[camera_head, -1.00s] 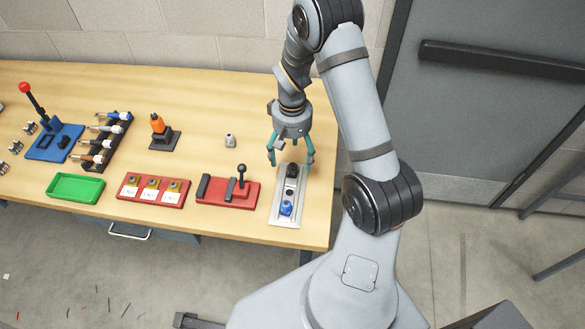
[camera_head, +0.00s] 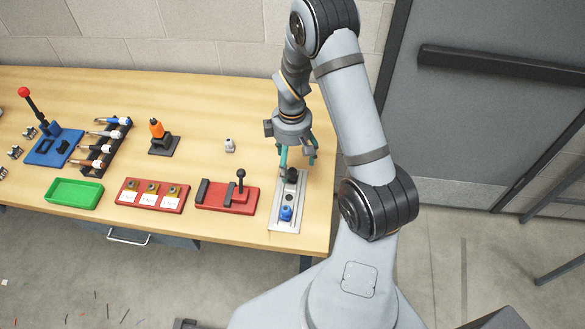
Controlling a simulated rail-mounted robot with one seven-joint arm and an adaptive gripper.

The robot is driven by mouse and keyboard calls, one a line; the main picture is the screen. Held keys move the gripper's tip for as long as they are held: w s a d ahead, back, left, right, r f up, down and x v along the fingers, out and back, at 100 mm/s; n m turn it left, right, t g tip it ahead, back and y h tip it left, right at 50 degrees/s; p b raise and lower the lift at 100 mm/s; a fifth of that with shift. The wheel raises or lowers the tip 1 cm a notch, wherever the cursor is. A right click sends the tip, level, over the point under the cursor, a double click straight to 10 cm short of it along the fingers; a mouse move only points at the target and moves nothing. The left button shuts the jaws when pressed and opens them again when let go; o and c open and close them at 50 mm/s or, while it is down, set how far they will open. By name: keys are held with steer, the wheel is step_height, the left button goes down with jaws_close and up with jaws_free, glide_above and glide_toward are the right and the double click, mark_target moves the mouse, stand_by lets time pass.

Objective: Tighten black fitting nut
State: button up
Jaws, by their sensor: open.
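The black fitting nut (camera_head: 292,175) sits at the back end of a light grey plate (camera_head: 285,222) near the table's right edge. A blue fitting (camera_head: 286,212) stands at the front end of the same plate, with a dark round spot between the two. My gripper (camera_head: 296,166), with teal fingers, points down at the black nut. Its fingers are open and come down at or just behind the nut, partly overlapping it in this view. I cannot tell whether they touch it.
A red base with a black lever (camera_head: 240,182) stands just left of the plate. A small grey metal piece (camera_head: 229,145) lies behind it. Further left are a red tray with several labelled parts (camera_head: 152,196) and a green tray (camera_head: 75,193). The table's right edge is close.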

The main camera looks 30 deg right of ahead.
mark_target(292, 170)
steer(key=shift+n, duration=0.9)
steer(key=shift+f, duration=0.1)
steer(key=shift+f+b, duration=1.35)
steer(key=shift+f, duration=0.1)
steer(key=shift+c, duration=0.4)
steer(key=c, duration=1.5)
steer(key=shift+c, duration=0.7)
